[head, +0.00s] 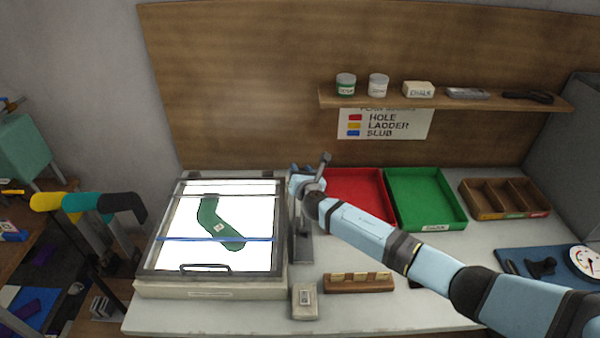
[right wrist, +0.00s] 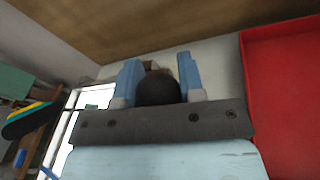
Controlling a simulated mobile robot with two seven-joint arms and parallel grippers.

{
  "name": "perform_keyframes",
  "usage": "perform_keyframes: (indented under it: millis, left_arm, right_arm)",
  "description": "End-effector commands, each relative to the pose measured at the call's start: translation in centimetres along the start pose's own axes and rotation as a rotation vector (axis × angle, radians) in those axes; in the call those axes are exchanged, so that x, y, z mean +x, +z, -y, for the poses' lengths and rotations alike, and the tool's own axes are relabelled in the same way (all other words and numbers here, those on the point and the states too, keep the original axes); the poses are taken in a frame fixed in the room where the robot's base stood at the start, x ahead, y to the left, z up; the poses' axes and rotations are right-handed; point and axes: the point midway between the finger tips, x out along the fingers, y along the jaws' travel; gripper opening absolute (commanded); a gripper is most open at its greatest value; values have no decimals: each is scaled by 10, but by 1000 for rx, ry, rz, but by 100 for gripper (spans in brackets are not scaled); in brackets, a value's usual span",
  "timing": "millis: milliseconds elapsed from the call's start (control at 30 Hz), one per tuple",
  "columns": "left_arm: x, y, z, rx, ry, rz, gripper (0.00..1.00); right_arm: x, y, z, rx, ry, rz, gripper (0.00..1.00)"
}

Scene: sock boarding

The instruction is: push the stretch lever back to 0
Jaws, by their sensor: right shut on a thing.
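My right gripper (head: 298,180) is at the right edge of the light box, near its back right corner. In the right wrist view the two blue fingers (right wrist: 158,85) stand on either side of a dark round knob (right wrist: 158,92), and the gripper is shut on it. The knob appears to be the stretch lever's; its shaft is hidden. In the head view a grey upright track (head: 304,245) shows below the gripper, beside the light box. Its scale and the 0 mark cannot be read. My left gripper is not in view.
The light box (head: 152,288) holds a green sock (head: 209,217) under a framed cover with a blue line. A red tray (head: 358,188) and a green tray (head: 428,200) stand right of the gripper. A small labelled block (head: 305,301) and a wooden holder (head: 358,285) lie in front.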

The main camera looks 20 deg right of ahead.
Motion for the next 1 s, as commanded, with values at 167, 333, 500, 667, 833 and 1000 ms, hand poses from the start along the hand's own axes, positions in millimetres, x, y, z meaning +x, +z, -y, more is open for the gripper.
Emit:
perform_keyframes:
  millis: [167,333,500,667,833,1000]
  left_arm:
    - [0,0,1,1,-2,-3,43]
    - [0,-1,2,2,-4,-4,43]
    - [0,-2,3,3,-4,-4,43]
    - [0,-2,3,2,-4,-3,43]
    - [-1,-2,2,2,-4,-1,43]
    - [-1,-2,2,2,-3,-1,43]
  right_arm:
    - [-2,-11,6,-6,-9,-14,41]
    - [-2,-8,4,-4,-7,-10,62]
    - [-2,-6,3,-2,-4,-7,62]
    - [-10,-5,3,-1,-4,-7,62]
    - [-41,-5,3,-1,-2,-7,62]
    - [-82,-6,5,-2,-4,-9,62]
